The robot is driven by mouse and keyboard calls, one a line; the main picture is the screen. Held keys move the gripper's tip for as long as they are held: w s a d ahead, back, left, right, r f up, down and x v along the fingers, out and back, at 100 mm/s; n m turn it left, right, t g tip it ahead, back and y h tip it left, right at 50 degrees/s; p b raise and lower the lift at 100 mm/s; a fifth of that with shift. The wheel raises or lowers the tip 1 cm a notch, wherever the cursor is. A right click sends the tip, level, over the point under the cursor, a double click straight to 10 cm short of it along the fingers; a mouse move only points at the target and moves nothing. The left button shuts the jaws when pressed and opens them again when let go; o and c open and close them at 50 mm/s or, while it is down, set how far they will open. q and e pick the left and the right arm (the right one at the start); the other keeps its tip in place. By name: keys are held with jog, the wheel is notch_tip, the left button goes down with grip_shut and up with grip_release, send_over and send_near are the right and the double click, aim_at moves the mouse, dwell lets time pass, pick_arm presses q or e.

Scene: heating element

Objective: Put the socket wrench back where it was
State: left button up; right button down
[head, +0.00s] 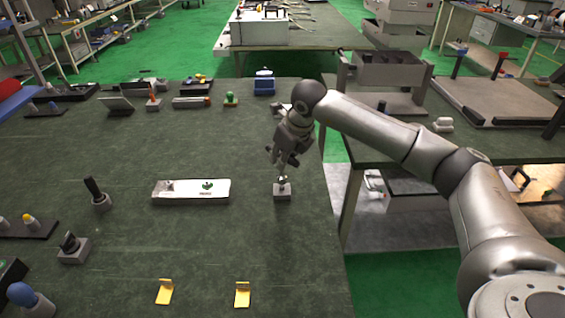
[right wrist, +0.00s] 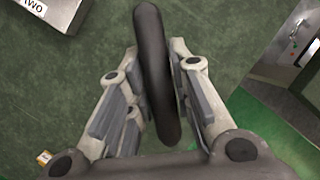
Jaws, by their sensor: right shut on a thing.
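My right gripper (head: 284,157) is above the table near its right edge, fingers pointing down. In the right wrist view its fingers (right wrist: 165,105) are closed around a long dark handle (right wrist: 153,70), which I take to be the socket wrench. The wrench's lower end shows under the fingers in the head view, just above or in a small grey block holder (head: 282,193); I cannot tell whether it is seated. My left gripper is not in view.
A white flat box (head: 191,192) lies left of the holder; its labelled corner shows in the right wrist view (right wrist: 45,10). Dark-handled tools (head: 95,190) stand in blocks at left. Two yellow clips (head: 242,295) are at the front. The table's right edge is close, with green floor beyond.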

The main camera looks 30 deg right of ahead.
aim_at(282, 178)
notch_tip(282, 178, down, 2)
jog(key=shift+f+p, duration=0.15)
jog(key=shift+p, duration=0.2)
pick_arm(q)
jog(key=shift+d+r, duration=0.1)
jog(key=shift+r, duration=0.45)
pick_arm(e)
jog(key=shift+f, duration=0.15)
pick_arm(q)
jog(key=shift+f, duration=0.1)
pick_arm(e)
jog(key=shift+a+f, duration=0.1)
jog(key=shift+f+b, duration=0.15)
jog(key=shift+b, duration=0.2)
jog(key=c, duration=1.3)
grip_release()
jog(key=shift+s, duration=0.1)
jog(key=shift+r, duration=0.2)
